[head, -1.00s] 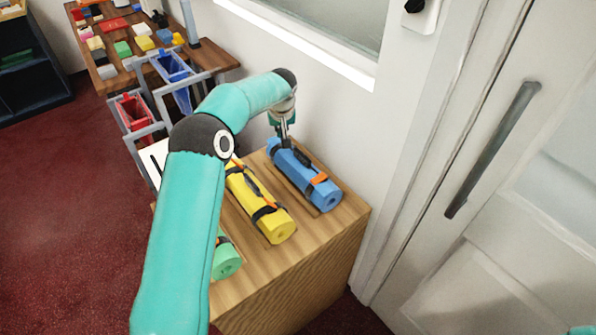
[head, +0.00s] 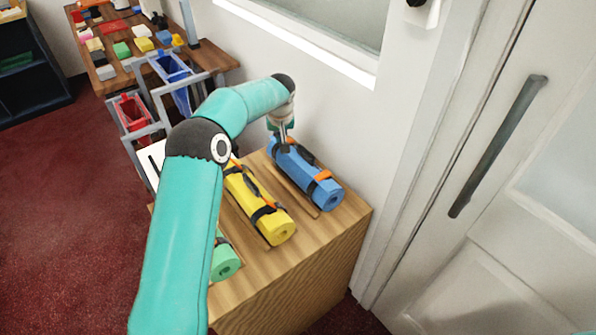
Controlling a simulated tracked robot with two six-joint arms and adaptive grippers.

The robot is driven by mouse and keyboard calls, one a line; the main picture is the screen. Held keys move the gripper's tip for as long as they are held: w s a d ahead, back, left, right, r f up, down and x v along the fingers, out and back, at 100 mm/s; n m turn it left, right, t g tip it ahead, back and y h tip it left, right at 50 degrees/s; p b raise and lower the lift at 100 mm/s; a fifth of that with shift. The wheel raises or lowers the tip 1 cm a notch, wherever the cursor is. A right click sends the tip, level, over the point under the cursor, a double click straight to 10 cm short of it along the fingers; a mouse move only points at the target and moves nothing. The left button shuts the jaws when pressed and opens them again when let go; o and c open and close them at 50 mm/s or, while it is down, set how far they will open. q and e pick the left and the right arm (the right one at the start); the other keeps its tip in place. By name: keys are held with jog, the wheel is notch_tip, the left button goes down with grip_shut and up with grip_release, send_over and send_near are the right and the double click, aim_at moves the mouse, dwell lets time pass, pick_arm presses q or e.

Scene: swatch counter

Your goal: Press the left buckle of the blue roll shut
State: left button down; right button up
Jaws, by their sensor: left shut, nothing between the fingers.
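The blue roll (head: 306,175) lies on the wooden counter (head: 300,255), at the right of the row of rolls. It has dark straps, and an orange buckle (head: 322,176) shows on the strap near its right end. My left gripper (head: 285,150) is shut and empty, pointing down at the roll's far left end. Its fingertips are at or just above the strap there; I cannot tell if they touch. A bit of orange shows beside the fingers, but the left buckle is mostly hidden behind them. My right gripper is out of view.
The yellow roll (head: 246,198) and the green roll (head: 226,264) lie left of the blue one, the green partly behind my left arm. A wall and a door (head: 470,230) stand close on the right. Red and blue bins (head: 131,112) stand behind.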

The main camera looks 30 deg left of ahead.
pick_arm(q)
jog(key=shift+f+b, duration=0.3)
jog(key=shift+f, duration=0.1)
jog(key=shift+r, duration=0.2)
notch_tip(320, 180, up, 8)
jog(key=p, duration=0.5)
jog(key=shift+p, duration=0.35)
jog(key=shift+f, duration=0.15)
